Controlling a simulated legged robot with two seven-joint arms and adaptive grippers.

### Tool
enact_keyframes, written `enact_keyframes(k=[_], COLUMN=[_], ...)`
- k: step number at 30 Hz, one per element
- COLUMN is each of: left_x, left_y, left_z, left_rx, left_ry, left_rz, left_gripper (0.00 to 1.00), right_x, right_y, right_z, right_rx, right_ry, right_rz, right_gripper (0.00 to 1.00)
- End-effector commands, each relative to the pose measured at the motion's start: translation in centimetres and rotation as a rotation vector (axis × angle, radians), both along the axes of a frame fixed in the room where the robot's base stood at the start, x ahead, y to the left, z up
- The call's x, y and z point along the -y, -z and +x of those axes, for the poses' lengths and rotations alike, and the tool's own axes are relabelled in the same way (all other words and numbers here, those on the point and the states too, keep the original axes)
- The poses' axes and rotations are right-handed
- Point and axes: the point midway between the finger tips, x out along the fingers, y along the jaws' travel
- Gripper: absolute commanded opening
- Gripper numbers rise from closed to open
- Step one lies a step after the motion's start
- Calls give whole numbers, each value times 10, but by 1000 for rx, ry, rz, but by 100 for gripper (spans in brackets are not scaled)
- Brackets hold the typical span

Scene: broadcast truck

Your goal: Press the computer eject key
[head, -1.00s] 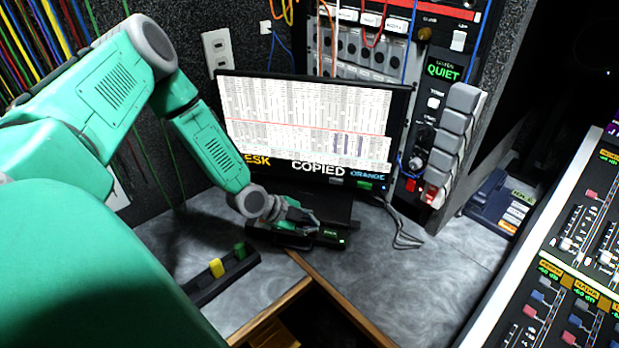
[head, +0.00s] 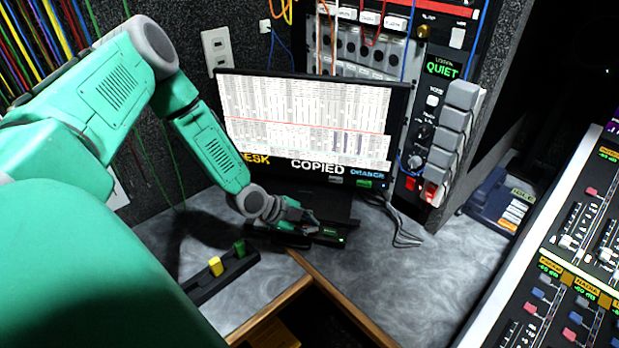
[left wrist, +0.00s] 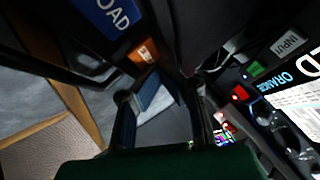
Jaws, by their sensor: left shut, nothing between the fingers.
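A low black box with a green light (head: 330,237) lies on the counter under the monitor (head: 300,120). My left gripper (head: 311,221) is shut and empty, low over this box at the foot of the monitor. It hides part of the box, and I cannot tell whether it touches it. In the left wrist view, an orange key (left wrist: 143,55) sits beyond the fingers, close to a blue label ending in "OAD" (left wrist: 120,15). No eject key can be clearly read, so I cannot tell which one it is. My right gripper is not in view.
A black strip (head: 205,288) with a yellow key (head: 216,266) and a green key (head: 240,248) lies nearer on the counter. Cables (head: 404,236) lie right of the monitor. A rack (head: 440,120) and mixing desk (head: 575,270) stand right. The right counter is mostly clear.

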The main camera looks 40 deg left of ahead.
Motion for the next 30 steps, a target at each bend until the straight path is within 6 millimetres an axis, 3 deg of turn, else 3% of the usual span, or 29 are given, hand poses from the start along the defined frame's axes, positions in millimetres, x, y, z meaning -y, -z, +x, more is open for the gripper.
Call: enact_keyframes(k=[6,18,30], left_x=[-2,-13,-11], left_y=[5,-12,-18], left_z=[-6,-5,-3], left_rx=[-17,-11,-4], left_ry=[-5,-5,-1], left_rz=[-1,0,1], left_gripper=[0,0,0], right_x=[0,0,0], right_y=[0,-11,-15], right_z=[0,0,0], right_rx=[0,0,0], right_ry=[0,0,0], right_rz=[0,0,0], right_gripper=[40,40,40])
